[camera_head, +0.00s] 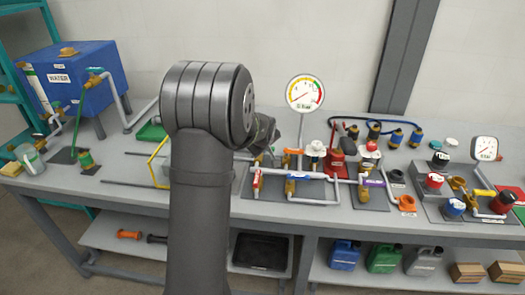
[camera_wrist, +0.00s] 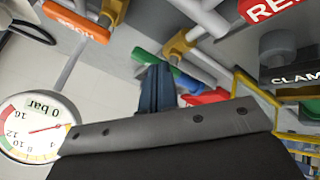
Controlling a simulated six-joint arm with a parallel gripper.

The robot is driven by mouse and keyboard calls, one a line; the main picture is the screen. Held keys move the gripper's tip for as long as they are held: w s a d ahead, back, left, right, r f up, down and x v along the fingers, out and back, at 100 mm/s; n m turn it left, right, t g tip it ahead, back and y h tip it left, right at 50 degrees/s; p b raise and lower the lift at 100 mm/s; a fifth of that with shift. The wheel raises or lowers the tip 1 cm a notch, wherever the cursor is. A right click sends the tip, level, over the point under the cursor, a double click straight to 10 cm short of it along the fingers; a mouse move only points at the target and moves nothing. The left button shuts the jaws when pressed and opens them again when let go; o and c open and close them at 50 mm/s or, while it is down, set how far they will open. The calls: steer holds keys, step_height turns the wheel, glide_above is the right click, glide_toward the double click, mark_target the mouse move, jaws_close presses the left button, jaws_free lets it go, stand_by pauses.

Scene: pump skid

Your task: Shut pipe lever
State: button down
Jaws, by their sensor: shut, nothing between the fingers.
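Several levers sit on the pipework in the head view: a red one (camera_head: 257,180), a blue one (camera_head: 299,177), a purple one (camera_head: 373,183) and an orange one (camera_head: 293,150). I cannot tell which is the pipe lever. My gripper (camera_wrist: 154,72) is shut and empty in the wrist view. Its fingertips lie close to a green part (camera_wrist: 190,82) and a red part (camera_wrist: 207,96); whether they touch is unclear. An orange labelled handle (camera_wrist: 76,21) is at upper left there.
A pressure gauge (camera_head: 305,93) stands above the pipes, and shows in the wrist view (camera_wrist: 38,127) at 0 bar. A blue water tank (camera_head: 75,85) stands at left. A yellow frame (camera_head: 158,160) is beside my arm. Red and blue knobs fill the bench's right end.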

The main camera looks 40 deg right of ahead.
steer(key=s+r, duration=0.4)
steer(key=r, duration=0.2)
steer(key=shift+s+a, duration=0.2)
steer(key=shift+a, duration=0.05)
steer(key=shift+f, duration=0.1)
steer(key=shift+m, duration=0.3)
steer(key=w+f, duration=0.4)
steer(key=f, duration=0.1)
steer(key=shift+a, duration=0.2)
steer(key=shift+w+a+f+m+g, duration=0.6)
steer(key=shift+a+f+m+g, duration=0.1)
steer(key=shift+f+m+g, duration=0.15)
steer(key=shift+w+a+f+m+g, duration=0.3)
steer(key=shift+a+f+m+g, duration=0.1)
steer(key=shift+m, duration=0.3)
steer(key=shift+w+a+f+m+g, duration=0.25)
steer(key=shift+w+m+g, duration=0.1)
steer(key=shift+m, duration=0.3)
steer(key=shift+w+a+f+m+g+h, duration=0.15)
steer(key=shift+w+m+g+h, duration=0.15)
steer(key=shift+m, duration=0.25)
steer(key=shift+w+a+m+g+h, duration=0.1)
steer(key=shift+w+m+g+h, duration=0.1)
steer(key=shift+m+g+h, duration=0.25)
steer(key=shift+w+r+m+g+h, duration=0.25)
steer(key=shift+w+m+h, duration=0.25)
steer(key=shift+m, duration=0.6)
steer(key=shift+w+m, duration=0.25)
steer(key=shift+m, duration=0.15)
